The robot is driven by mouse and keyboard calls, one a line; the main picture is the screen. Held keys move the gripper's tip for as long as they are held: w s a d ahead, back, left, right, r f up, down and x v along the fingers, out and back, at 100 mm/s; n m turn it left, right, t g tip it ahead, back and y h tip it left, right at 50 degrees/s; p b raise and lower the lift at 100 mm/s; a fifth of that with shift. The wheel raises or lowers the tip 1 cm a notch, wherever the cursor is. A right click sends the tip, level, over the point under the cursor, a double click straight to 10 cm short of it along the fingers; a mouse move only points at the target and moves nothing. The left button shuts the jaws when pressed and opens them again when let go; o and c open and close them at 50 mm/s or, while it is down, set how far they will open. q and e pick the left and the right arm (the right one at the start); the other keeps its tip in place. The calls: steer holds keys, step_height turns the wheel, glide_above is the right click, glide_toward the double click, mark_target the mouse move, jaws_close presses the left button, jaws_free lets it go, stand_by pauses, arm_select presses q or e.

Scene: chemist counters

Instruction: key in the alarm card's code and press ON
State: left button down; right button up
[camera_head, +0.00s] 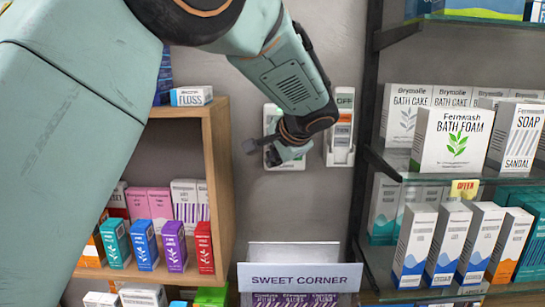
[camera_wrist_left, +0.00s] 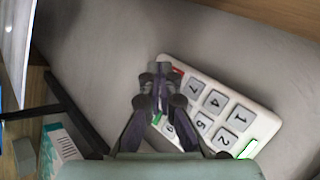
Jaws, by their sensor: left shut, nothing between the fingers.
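A white keypad (camera_head: 271,116) is on the grey wall, partly hidden behind my left gripper (camera_head: 262,150). In the left wrist view the keypad (camera_wrist_left: 222,92) lies tilted, with grey keys 7, 4, 1, 5 and 2 readable, a red key near one corner and green at other edges. My left gripper (camera_wrist_left: 160,82) is shut and empty, with its fingertips over the keypad's edge near the red key. I cannot tell whether it touches. A white panel (camera_head: 341,155) marked OFF is on the wall to the right of the keypad; its smaller print is unreadable. My right gripper is not in view.
A wooden shelf (camera_head: 219,180) with small coloured boxes stands left of the keypad. Glass shelves (camera_head: 385,163) with bath foam, soap and other boxes stand to the right. A SWEET CORNER display (camera_head: 300,279) is below. The wall between is bare.

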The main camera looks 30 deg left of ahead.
arm_select(q)
steer(key=shift+w+a+f, duration=0.1)
steer(key=shift+w+a, duration=0.3)
steer(key=shift+w, duration=0.05)
steer(key=shift+d, duration=0.15)
steer(key=shift+w+a, duration=0.15)
steer(key=shift+a, duration=0.05)
steer(key=shift+w, duration=0.15)
stand_by(0.5)
steer(key=shift+s+d, duration=0.25)
steer(key=shift+s, duration=0.25)
steer(key=shift+s+d, duration=0.2)
steer(key=shift+s, duration=0.05)
